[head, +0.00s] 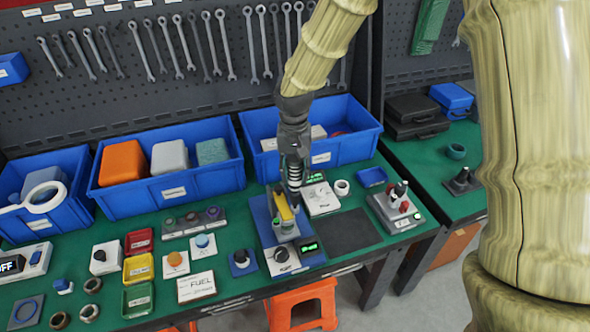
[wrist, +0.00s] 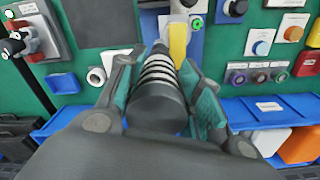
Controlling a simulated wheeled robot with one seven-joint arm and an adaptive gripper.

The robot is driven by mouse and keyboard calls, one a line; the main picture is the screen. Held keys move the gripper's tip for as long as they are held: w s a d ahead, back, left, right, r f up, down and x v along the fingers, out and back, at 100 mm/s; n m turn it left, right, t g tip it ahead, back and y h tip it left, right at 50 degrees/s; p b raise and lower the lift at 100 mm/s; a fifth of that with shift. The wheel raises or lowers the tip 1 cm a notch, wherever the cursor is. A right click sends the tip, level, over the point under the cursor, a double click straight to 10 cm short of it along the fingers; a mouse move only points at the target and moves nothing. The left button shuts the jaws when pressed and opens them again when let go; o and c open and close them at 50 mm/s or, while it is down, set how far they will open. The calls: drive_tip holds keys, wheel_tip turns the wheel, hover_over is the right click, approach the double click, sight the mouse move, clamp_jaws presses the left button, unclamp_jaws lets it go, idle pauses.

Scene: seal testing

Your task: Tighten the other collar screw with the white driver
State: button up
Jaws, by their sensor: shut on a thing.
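My gripper (wrist: 162,100) is shut on a dark driver (wrist: 160,72) with pale rings around its handle. In the head view the ringed driver handle (head: 295,168) hangs below my gripper, over a blue test fixture (head: 265,222). A yellow part (head: 284,208) stands on the fixture right by the driver's lower end. The yellow part also shows just beyond the handle in the wrist view (wrist: 179,42). The driver's tip and the collar screws are too small or hidden to make out, so I cannot tell whether they touch.
A green-lit display (head: 309,247) and a knob box (head: 283,258) sit at the fixture's front. A white ring (head: 342,187) and a dark mat (head: 352,232) lie to its right. Blue bins (head: 215,180) line the back. Several small boxes crowd the left.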

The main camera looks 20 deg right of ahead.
drive_tip(key=shift+f+b, duration=0.4)
drive_tip(key=shift+f, duration=0.55)
idle(1.0)
drive_tip(key=shift+f+p, duration=0.5)
drive_tip(key=shift+p, duration=0.3)
idle(3.7)
drive_tip(key=shift+r, duration=0.1)
drive_tip(key=shift+r+p, duration=1.95)
drive_tip(key=shift+r, duration=0.5)
